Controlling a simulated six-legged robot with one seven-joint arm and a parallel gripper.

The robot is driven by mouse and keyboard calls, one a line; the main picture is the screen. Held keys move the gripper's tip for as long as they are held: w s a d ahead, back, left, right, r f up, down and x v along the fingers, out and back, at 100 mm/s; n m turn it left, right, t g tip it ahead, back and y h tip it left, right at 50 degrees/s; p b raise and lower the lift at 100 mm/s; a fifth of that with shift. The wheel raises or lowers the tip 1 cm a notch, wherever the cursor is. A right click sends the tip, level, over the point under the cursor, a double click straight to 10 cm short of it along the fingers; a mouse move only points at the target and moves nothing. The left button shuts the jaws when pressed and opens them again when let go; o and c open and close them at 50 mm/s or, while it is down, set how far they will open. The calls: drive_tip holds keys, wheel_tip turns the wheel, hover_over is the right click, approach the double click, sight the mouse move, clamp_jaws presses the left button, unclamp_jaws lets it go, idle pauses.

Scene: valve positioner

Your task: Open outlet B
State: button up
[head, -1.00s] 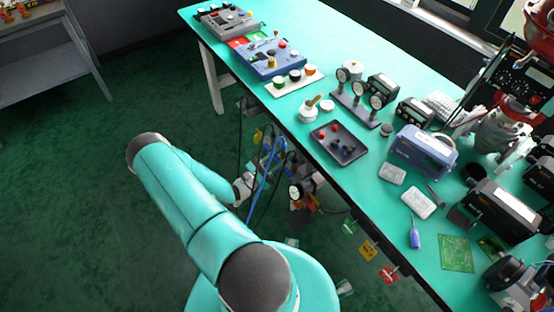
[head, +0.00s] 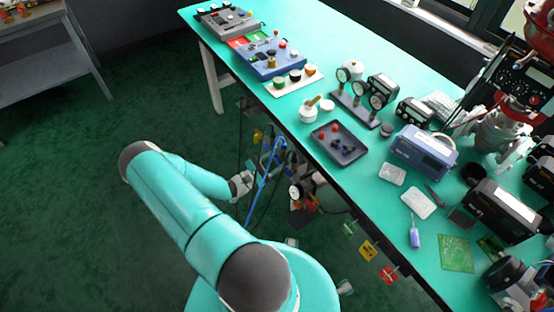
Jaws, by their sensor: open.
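My gripper (head: 243,184), small and grey at the end of my teal forearm, is open with nothing seen in it. It is left of a cluster of fittings (head: 292,170) at the front side of the bench, apart from it as far as I can tell. The cluster has a round white gauge (head: 295,192), dark blocks and small red and yellow parts. A blue tube (head: 264,170) runs down between my gripper and the cluster. Outlet B cannot be told apart here; its label and handle are too small or hidden.
The green-topped bench (head: 345,190) runs diagonally, with a dark tray (head: 340,142), a three-gauge stand (head: 357,100), control boxes (head: 272,60) and meters (head: 424,150) on it. Coloured tags (head: 369,250) hang at its front edge.

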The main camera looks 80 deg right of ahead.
drive_tip(key=v, duration=1.3)
drive_tip(key=shift+w+a, duration=0.2)
drive_tip(key=shift+a, duration=0.05)
drive_tip(key=shift+f, duration=0.15)
